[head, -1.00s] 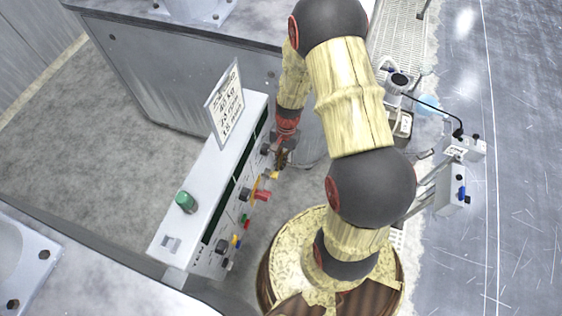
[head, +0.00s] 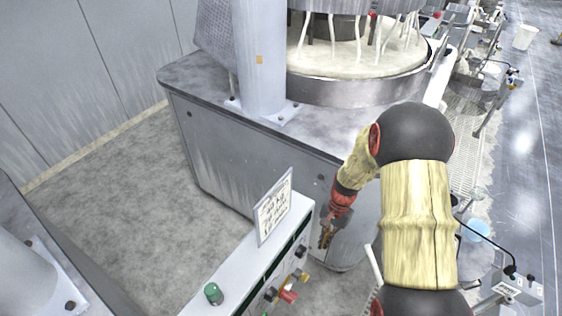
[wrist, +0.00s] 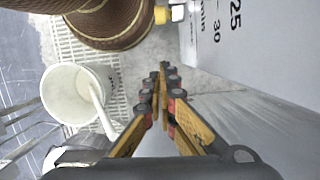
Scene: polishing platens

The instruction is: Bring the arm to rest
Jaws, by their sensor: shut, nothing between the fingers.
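My arm reaches down the right half of the head view, bent at its dark round joints. My gripper (head: 325,240) hangs fingers down just beyond the right side of the control panel (head: 237,272), near its far end. In the wrist view my gripper (wrist: 163,70) has its fingers drawn together at the tips, with nothing between them. I cannot tell from the head view how wide the gap to the panel is.
A lettered sign (head: 273,207) stands on the panel, beside a green button (head: 213,293); coloured knobs (head: 289,295) line its side. The grey machine cabinet (head: 235,165) stands behind. A white bucket (wrist: 72,98) shows in the wrist view. Open floor (head: 120,190) lies left.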

